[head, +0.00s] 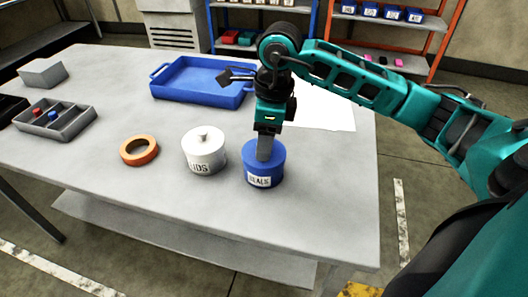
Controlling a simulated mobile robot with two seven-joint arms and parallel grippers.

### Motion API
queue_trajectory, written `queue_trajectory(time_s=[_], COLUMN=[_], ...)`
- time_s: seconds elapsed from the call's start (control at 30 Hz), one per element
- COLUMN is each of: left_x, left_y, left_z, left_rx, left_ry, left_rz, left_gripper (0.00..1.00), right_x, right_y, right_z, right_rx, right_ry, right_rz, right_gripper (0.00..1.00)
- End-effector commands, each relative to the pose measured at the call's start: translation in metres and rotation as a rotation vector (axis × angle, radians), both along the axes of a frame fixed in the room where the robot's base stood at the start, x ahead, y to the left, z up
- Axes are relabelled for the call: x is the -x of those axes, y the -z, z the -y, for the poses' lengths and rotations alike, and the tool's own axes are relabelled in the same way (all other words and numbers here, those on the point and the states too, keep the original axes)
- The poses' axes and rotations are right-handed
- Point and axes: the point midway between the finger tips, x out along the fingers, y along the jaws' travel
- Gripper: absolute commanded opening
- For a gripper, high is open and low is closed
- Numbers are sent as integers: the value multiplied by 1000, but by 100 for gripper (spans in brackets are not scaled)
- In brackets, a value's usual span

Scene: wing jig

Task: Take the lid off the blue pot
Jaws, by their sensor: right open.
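The blue pot (264,168) stands upright on the table near its front right, with a white label on its front. Its blue lid (280,153) sits on top. My right gripper (264,156) points straight down at the middle of the lid, its fingers at the lid's knob, which they hide. The jaws are open; I cannot tell whether they touch the knob. My left gripper is not in view.
A white lidded pot (203,154) stands close to the left of the blue pot. An orange ring (139,150), a grey divided tray (72,133) and a blue tray (200,97) are farther left or back. A white sheet (330,117) lies behind. The table's front is clear.

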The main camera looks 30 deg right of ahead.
Motion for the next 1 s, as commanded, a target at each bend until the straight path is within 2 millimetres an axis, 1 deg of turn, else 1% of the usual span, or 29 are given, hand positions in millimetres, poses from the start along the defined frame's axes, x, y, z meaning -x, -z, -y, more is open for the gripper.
queue_trajectory(time_s=[0.1,0.13,0.7,1.0], left_x=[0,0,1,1], left_y=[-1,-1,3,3], left_z=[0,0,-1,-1], left_rx=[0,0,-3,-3], left_ry=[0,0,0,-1], left_rz=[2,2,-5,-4], left_gripper=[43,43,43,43], right_x=[0,0,0,0], right_y=[0,0,-1,-3], right_z=[0,0,0,0], right_rx=[0,0,0,1], right_ry=[0,0,0,0], right_rz=[0,0,0,1], right_gripper=[55,54,0,0])
